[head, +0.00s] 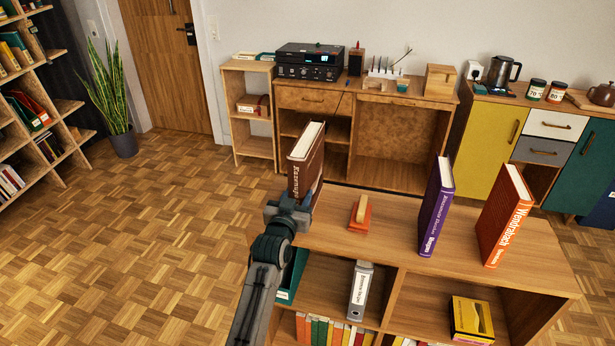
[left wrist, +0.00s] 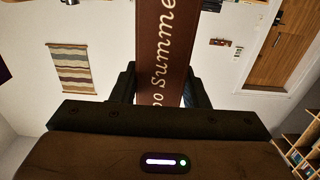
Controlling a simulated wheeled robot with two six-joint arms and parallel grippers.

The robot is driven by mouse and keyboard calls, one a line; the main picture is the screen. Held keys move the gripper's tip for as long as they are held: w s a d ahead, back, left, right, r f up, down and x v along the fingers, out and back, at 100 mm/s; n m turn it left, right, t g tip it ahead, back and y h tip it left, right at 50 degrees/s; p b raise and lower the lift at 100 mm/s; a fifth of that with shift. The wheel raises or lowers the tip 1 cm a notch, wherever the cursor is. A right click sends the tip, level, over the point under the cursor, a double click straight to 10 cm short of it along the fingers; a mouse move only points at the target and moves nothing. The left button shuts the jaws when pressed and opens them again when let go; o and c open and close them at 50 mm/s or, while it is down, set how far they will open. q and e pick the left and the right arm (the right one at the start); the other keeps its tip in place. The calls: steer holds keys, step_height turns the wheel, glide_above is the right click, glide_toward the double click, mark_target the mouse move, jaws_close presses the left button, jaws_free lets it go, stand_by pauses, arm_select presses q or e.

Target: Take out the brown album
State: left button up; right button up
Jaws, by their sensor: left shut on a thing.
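The brown album (head: 306,160) is upright, with its spine and pale page edges showing in the head view. My left gripper (head: 292,207) is shut on its lower part, near the left end of the low shelf's top. In the left wrist view the brown album (left wrist: 163,50) stands between the two fingers of the left gripper (left wrist: 158,88), with pale lettering on its spine. Whether the album's lower edge touches the shelf is hidden by the gripper. My right gripper is not in view.
The low shelf (head: 385,238) carries an orange block-like item (head: 360,214), a purple book (head: 437,205) and an orange-red book (head: 505,215) on top. A sideboard (head: 395,140) stands behind. The parquet floor (head: 150,230) at left is clear.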

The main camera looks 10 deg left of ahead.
arm_select(q)
steer(key=shift+s+r, duration=0.1)
steer(key=shift+r, duration=0.05)
steer(key=shift+s+p, duration=0.35)
steer(key=shift+p, duration=0.05)
steer(key=shift+s+p, duration=0.7)
steer(key=shift+s, duration=0.45)
steer(key=o, duration=1.2)
steer(key=shift+f, duration=0.4)
steer(key=shift+c, duration=0.6)
steer(key=shift+r, duration=0.2)
steer(key=shift+w, duration=1)
